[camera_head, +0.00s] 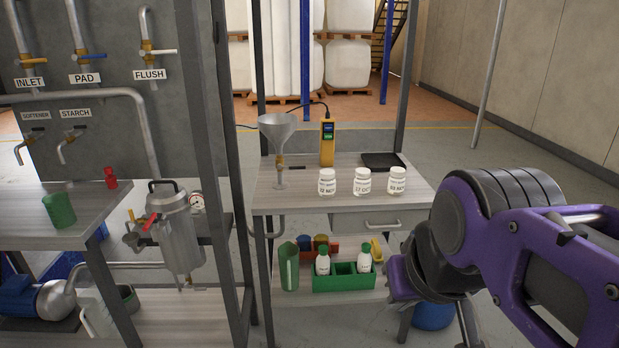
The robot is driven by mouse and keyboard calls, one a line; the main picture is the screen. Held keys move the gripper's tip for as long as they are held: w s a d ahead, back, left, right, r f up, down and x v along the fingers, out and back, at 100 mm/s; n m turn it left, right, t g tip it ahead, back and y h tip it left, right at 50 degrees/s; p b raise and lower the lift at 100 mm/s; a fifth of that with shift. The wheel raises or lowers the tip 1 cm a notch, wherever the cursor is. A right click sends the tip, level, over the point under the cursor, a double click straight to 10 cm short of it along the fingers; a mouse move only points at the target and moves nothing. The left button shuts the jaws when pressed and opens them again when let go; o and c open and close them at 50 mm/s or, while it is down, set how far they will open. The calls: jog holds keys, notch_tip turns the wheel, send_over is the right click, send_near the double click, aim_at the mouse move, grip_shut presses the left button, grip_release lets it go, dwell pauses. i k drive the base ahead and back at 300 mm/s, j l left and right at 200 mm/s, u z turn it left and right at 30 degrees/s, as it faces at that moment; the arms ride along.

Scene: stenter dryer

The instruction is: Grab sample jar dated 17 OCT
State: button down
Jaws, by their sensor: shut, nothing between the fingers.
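Three white sample jars with white lids stand in a row on the grey bench top. The middle jar (362,181) has a label that seems to read 17 OCT. The left jar (327,182) and the right jar (397,180) carry other dates, too small to read surely. All three stand upright and apart from each other. My purple and black arm is at the right, in front of the bench's right end and to the right of the jars. My gripper's fingers do not show.
The bench (300,200) also holds a funnel on a stand (279,140), a yellow handheld meter (327,143) and a black tray (383,161). A drawer (365,222) and a lower shelf with a green caddy (343,283) are below. A dark post (212,150) stands at the left.

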aim_at(362, 184)
jog(key=k+l, duration=0.1)
jog(key=l, duration=0.2)
jog(key=k+l, duration=0.1)
jog(key=l, duration=0.85)
jog(key=i+l, duration=0.5)
jog(key=i, duration=0.15)
